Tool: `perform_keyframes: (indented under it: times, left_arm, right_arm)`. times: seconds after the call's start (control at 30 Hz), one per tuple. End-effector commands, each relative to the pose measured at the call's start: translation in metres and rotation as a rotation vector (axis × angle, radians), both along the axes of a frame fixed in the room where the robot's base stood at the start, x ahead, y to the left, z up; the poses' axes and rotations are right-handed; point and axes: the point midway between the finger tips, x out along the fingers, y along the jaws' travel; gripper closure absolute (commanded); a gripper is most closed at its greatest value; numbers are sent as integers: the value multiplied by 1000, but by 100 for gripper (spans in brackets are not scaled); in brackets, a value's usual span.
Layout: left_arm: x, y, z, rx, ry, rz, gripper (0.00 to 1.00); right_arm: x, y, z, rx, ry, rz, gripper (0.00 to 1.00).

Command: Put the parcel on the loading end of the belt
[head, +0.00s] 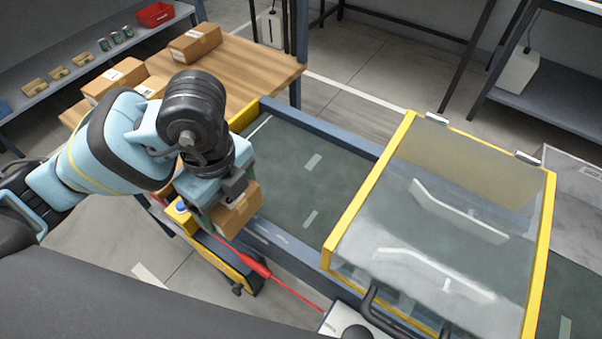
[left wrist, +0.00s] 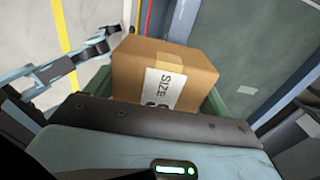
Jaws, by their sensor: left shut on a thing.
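The parcel is a small brown cardboard box (head: 238,212) with tape and a white "SIZE" label, seen close in the left wrist view (left wrist: 196,72). My left gripper (head: 224,203) is shut on it and holds it by the near side frame of the belt, at its left part. The belt (head: 318,182) is dark green with pale marks, inside a blue-grey frame. Its left end has a yellow edge and is bare. Whether the parcel touches the frame is unclear. My right gripper is not in view.
A clear yellow-framed cover (head: 440,225) stands over the belt's right part. A wooden table (head: 250,72) with several boxes is behind my left arm. A red cord (head: 254,265) and a blue button on a yellow box (head: 180,207) are on the belt's near side.

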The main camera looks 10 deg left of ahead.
Motion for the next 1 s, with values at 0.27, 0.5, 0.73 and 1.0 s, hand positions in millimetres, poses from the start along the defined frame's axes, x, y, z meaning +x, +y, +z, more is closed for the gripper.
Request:
perform_keyframes:
  times: [0.27,0.5,0.73,1.0]
  left_arm:
    - [1,1,0,1,-1,0,46]
    - [37,-7,-3,0,-1,3,46]
    - [82,-17,-7,1,-1,3,46]
    - [129,-27,-11,1,-1,2,46]
  right_arm:
    - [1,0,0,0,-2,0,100]
    - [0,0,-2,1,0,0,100]
    - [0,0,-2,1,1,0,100]
    - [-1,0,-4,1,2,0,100]
